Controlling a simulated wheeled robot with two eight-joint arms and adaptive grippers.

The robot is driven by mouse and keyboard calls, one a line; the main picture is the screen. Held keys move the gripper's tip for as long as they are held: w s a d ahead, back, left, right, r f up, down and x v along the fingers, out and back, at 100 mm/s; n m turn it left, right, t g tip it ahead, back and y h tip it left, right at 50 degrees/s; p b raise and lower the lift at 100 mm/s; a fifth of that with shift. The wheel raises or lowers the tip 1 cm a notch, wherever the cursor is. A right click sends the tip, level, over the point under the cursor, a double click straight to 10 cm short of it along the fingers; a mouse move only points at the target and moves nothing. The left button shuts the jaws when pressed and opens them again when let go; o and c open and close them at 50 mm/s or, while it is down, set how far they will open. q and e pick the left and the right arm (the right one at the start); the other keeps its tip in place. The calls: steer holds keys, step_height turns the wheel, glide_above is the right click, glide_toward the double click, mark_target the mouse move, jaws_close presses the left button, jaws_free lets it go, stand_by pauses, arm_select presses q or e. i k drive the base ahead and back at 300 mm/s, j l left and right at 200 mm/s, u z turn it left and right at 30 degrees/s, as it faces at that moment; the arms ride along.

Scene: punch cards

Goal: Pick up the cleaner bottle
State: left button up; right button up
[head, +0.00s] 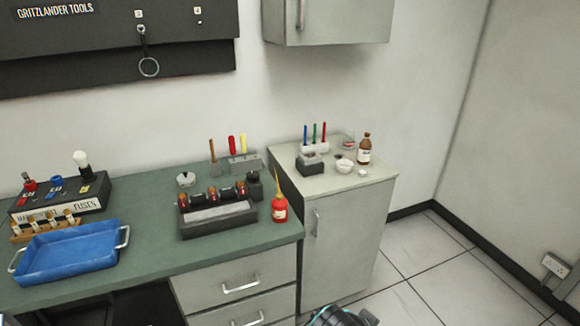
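Two bottles could be the cleaner bottle, and their labels are too small to read. A red bottle (280,209) with a thin yellow nozzle and a pale label stands upright at the right end of the green worktop (150,205). A brown bottle (364,151) with a white label stands upright on the pale top of the cabinet (345,188) to the right. Neither is held. Neither gripper can be seen. A dark rounded part, probably of my own arm, shows at the bottom edge, with no fingers visible.
Left of the red bottle is a dark rack (217,219) of small bottles. A blue tray (65,249) and a fuse box (62,199) are at left. A small white bowl (345,166) and a pen holder (314,147) stand near the brown bottle. Floor (415,265) at right is clear.

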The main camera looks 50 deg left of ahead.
mark_target(365, 146)
steer(key=u, duration=1.25)
steer(key=i+l+u, duration=0.4)
steer(key=i+l, duration=0.3)
steer(key=i+l+u, duration=0.25)
steer(key=i+l, duration=0.2)
steer(key=i+l+u, duration=0.2)
steer(key=l, duration=0.25)
steer(key=i+l+u, duration=0.2)
steer(key=i+l, duration=0.2)
steer(key=l, duration=0.15)
steer(key=i+l, duration=0.1)
steer(key=i, duration=0.15)
